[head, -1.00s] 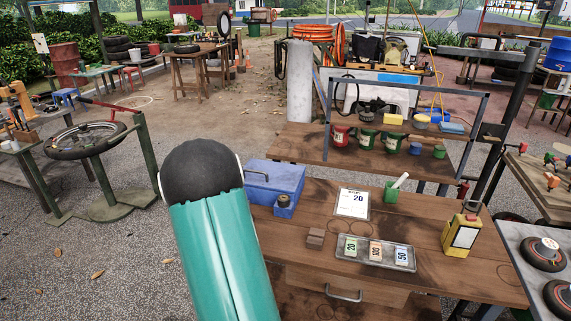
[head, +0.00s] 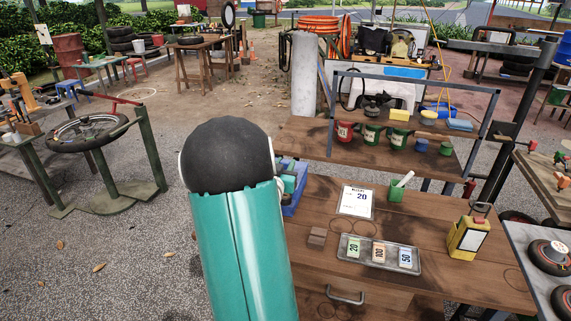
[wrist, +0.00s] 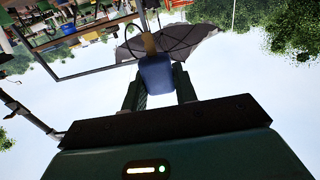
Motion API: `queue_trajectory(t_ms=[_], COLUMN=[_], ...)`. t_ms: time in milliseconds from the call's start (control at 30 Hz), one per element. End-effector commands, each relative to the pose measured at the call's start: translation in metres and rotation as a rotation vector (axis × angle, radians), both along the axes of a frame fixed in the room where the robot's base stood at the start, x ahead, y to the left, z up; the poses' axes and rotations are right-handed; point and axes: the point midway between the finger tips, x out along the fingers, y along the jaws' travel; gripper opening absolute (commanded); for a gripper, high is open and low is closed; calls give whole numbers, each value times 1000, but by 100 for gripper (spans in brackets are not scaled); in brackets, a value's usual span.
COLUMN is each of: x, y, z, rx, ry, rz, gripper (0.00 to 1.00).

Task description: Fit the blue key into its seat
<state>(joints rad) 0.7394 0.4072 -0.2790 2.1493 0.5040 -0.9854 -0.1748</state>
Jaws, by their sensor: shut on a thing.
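In the wrist view, my gripper (wrist: 158,82) is shut on a dark blue block-like piece, which I take to be the blue key (wrist: 157,72). The piece sits between the two fingers, with a tan part (wrist: 149,44) showing beyond it. In the head view, my teal arm hides the gripper and the held piece. A blue box (head: 292,205) on the workbench shows only in part behind my arm. I cannot make out the key's seat in either view.
A shelf (head: 300,135) with several small containers stands behind. The bench's right middle is clear.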

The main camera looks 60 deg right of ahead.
Motion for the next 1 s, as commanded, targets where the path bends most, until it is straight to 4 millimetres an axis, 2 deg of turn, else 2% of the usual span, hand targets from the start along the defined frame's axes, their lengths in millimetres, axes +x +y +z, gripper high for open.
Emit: queue_trajectory(t_ms=[500,700,1000], x=[0,0,0], y=[-2,-3,-2], z=[-45,-53,-54], rx=[2,0,0], ry=[2,1,0], rz=[-1,-1,-1], gripper=[7,7,7])
